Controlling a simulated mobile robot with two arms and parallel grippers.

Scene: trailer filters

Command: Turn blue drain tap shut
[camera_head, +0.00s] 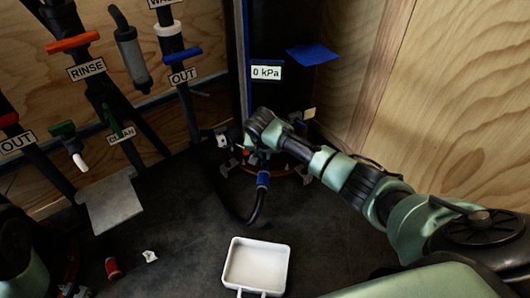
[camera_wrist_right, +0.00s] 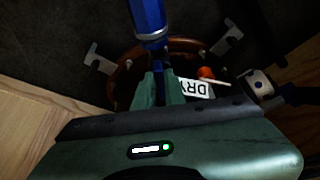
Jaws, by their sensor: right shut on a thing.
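My right gripper (camera_head: 258,152) is low at the foot of the dark column, its arm reaching in from the right. In the right wrist view my right gripper (camera_wrist_right: 161,88) is shut on a narrow blue part, which I take to be the blue drain tap (camera_wrist_right: 159,62); the fingers cover most of it. A blue hose fitting (camera_wrist_right: 148,18) is just beyond, and it shows below the gripper in the head view (camera_head: 263,180). The tap's exact angle is hidden. My left gripper is out of view.
A DRY label (camera_wrist_right: 195,88) and an orange knob (camera_wrist_right: 207,73) are right of the fingers. A black hose (camera_head: 255,208) runs down from the fitting. A white tray (camera_head: 236,262) lies on the floor. Labelled pipes with levers, including a blue OUT lever (camera_head: 182,56), stand left.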

